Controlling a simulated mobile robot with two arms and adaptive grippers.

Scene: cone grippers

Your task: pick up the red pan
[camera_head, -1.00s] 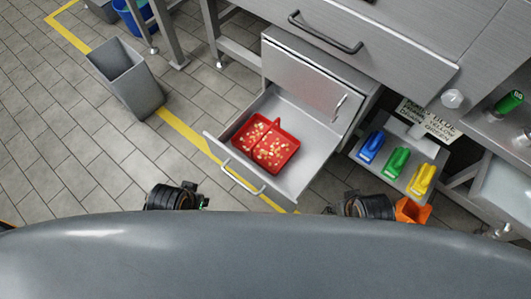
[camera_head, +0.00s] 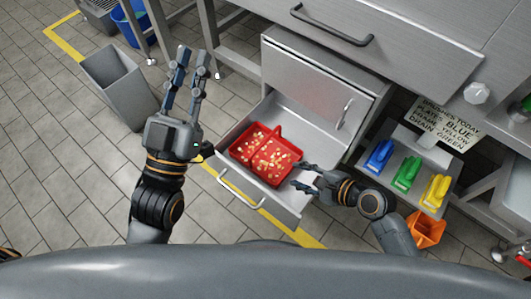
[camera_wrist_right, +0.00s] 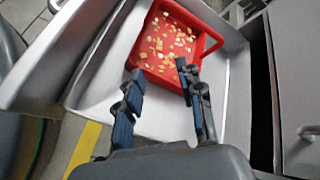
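The red pan (camera_head: 243,141) lies in the open metal drawer (camera_head: 231,190) with several small yellowish bits in it. It also shows in the right wrist view (camera_wrist_right: 146,48), with a red handle-like bar (camera_wrist_right: 211,44) at its right side. My right gripper (camera_head: 297,176) is open and empty at the pan's right edge in the head view. In the right wrist view its two fingers (camera_wrist_right: 161,76) are spread and point at the pan's near edge; I cannot tell whether they touch it. My left gripper (camera_head: 193,54) is open and empty, left of the drawer, fingers pointing up the picture.
Blue (camera_head: 379,155), green (camera_head: 406,172) and yellow (camera_head: 435,192) scoop-like items stand on a shelf at the right. An orange container (camera_head: 426,229) is below them, a sign (camera_head: 444,125) behind. A grey bin (camera_head: 117,88) stands left. The drawer walls surround the pan.

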